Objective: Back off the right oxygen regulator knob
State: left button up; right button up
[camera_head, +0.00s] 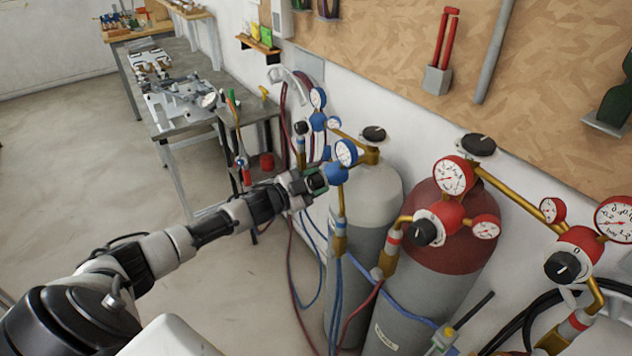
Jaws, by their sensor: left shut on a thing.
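The right blue oxygen regulator (338,173) sits on the brass fitting of the grey cylinder, with a white dial gauge (346,152) above it. Its dark knob (317,183) faces left and is mostly hidden by my left gripper (312,182). My left arm reaches in from the lower left, and the gripper is shut on that knob. The knob's marking and turn angle cannot be made out. My right gripper is not in view.
Another blue regulator (318,121) with a black knob (300,128) is just behind. Red regulators (447,215) (580,247) stand to the right. Grey (372,200) and dark red (440,255) cylinders line the wall. Hoses (291,265) hang below my gripper. Floor at left is clear.

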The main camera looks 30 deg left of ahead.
pick_arm(q)
jog(key=o, duration=0.9)
jog(key=shift+o, duration=0.2)
jog(key=shift+s+a+f, duration=0.2)
jog(key=shift+s+a, duration=0.05)
jog(key=shift+s, duration=0.2)
jog(key=b+v, duration=0.2)
jog(key=v, duration=0.7)
jog(key=shift+s+r+b, duration=0.15)
jog(key=shift+s+b, duration=0.25)
jog(key=shift+a, duration=0.1)
